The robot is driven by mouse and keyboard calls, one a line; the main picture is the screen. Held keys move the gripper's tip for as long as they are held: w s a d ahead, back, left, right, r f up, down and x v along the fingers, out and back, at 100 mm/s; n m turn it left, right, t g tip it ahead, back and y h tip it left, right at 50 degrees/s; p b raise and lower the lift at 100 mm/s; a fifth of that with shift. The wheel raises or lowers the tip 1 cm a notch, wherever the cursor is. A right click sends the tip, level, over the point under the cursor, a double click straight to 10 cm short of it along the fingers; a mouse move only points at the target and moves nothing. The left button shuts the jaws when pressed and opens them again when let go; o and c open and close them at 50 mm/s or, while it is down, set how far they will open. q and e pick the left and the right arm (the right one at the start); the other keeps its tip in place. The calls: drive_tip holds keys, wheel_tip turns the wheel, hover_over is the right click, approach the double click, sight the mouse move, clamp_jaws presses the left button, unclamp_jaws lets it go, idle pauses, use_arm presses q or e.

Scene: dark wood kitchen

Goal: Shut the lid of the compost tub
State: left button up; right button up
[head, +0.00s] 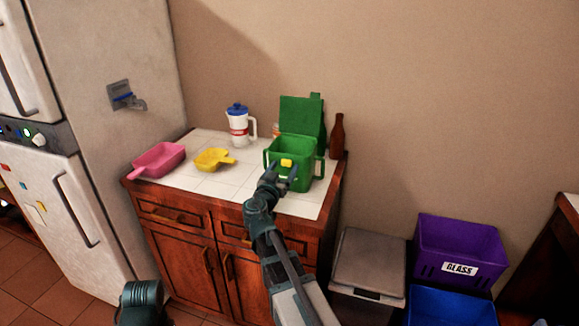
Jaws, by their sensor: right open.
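The green compost tub (292,168) stands on the white tiled counter top, with a yellow latch or label on its front. Its green lid (299,113) is open and stands up at the back of the tub. My right gripper (283,173) is open and empty, in front of the tub's front wall and below the rim. I cannot tell whether it touches the tub. Part of my left arm shows at the bottom left, but its gripper is not in view.
A purple crate (460,245) is lower right. A fridge (110,150) borders the left.

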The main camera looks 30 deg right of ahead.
drive_tip(key=shift+w+d, duration=0.15)
drive_tip(key=shift+w, duration=0.05)
clamp_jaws()
idle(0.3)
idle(1.0)
